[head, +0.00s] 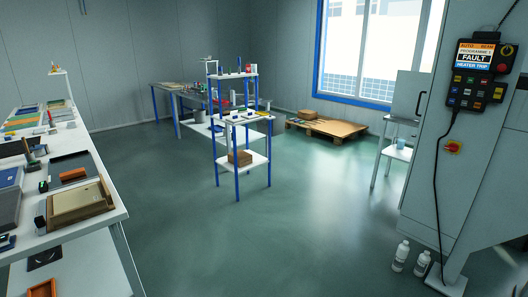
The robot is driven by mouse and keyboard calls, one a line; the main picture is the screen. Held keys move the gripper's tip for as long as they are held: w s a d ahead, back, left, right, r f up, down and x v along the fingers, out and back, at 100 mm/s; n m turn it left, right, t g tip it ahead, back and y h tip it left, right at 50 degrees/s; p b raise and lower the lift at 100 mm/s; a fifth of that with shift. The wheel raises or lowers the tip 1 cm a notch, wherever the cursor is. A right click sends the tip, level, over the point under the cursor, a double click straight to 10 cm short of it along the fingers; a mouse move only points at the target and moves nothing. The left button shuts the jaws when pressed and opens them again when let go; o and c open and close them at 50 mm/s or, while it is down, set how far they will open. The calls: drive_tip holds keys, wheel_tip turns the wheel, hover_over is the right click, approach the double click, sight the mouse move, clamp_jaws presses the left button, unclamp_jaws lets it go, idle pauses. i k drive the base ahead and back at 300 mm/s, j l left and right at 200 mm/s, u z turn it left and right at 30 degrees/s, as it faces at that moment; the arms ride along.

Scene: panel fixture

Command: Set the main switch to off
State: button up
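The main switch (453,147), a small red rotary handle on a yellow plate, sits on the front of the tall grey cabinet (450,190) at the right. It is too small to read its position. Above it hangs a dark control panel (474,88) with several coloured buttons, a red knob and a lit screen (475,56). A black cable runs down from the panel, left of the switch. My gripper is not in view.
Two white bottles (400,256) stand on the floor by the cabinet's foot. A white side table (396,150) stands left of the cabinet. A cluttered bench (105,222) lines the left, a shelf stand (240,120) stands mid-room. The green floor between is clear.

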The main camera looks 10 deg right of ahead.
sight(453, 147)
drive_tip(key=i+z, duration=0.45)
drive_tip(key=i+j+z, duration=0.3)
drive_tip(key=i+z, duration=0.2)
drive_tip(key=i, duration=0.2)
drive_tip(key=i+z, duration=0.3)
drive_tip(key=i+j+z, duration=0.25)
drive_tip(key=i+l, duration=0.05)
